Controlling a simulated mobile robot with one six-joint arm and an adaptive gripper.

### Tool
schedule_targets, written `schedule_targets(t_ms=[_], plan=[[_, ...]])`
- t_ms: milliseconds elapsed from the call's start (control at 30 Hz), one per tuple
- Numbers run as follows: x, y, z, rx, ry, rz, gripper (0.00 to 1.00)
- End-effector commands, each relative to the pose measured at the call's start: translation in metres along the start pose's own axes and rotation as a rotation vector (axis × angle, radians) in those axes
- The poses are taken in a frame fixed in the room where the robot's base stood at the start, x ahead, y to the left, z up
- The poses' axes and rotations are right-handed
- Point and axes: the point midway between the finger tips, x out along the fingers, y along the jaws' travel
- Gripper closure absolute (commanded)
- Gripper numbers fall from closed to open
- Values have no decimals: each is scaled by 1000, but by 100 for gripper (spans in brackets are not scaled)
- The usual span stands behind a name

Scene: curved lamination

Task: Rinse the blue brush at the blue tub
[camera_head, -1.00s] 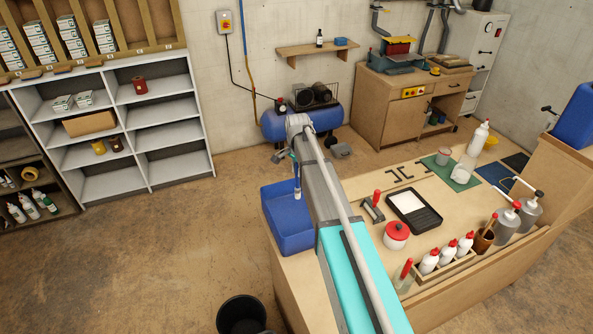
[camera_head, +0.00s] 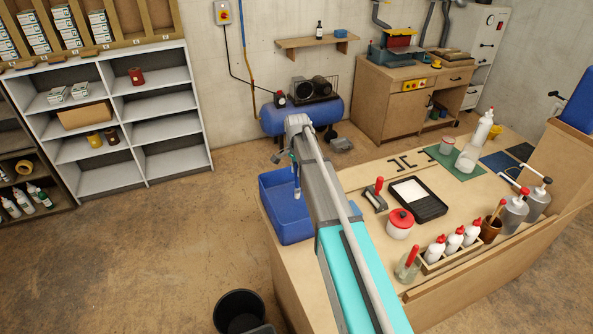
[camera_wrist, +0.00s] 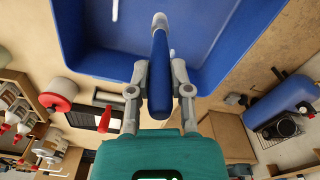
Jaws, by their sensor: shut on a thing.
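The blue tub (camera_head: 283,228) stands at the left end of the workbench, partly hidden by my arm. It fills the top of the wrist view (camera_wrist: 75,40), its inside facing the camera. My gripper (camera_wrist: 158,80) is shut on the blue brush (camera_wrist: 160,62), whose blue handle lies between the two fingers. A pale part shows at the handle's far end. In the head view the brush (camera_head: 297,190) hangs small and steep over the tub. Its bristle end is hard to make out, and I cannot tell whether it touches the tub.
The workbench holds a red-lidded jar (camera_head: 400,223), a black tray (camera_head: 418,200), a red-handled tool (camera_head: 376,195) and white bottles (camera_head: 455,240) in a rack. A black bin (camera_head: 240,312) stands on the floor. Open floor lies left of the bench.

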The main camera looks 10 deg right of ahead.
Motion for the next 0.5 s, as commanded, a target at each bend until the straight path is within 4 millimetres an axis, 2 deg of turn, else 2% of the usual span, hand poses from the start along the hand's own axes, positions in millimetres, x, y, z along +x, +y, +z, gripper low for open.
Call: schedule_targets(t_ms=[33, 500], plan=[[7, 0, 0, 0, 0, 0, 100], [40, 0, 1, -1, 0, 0, 100]])
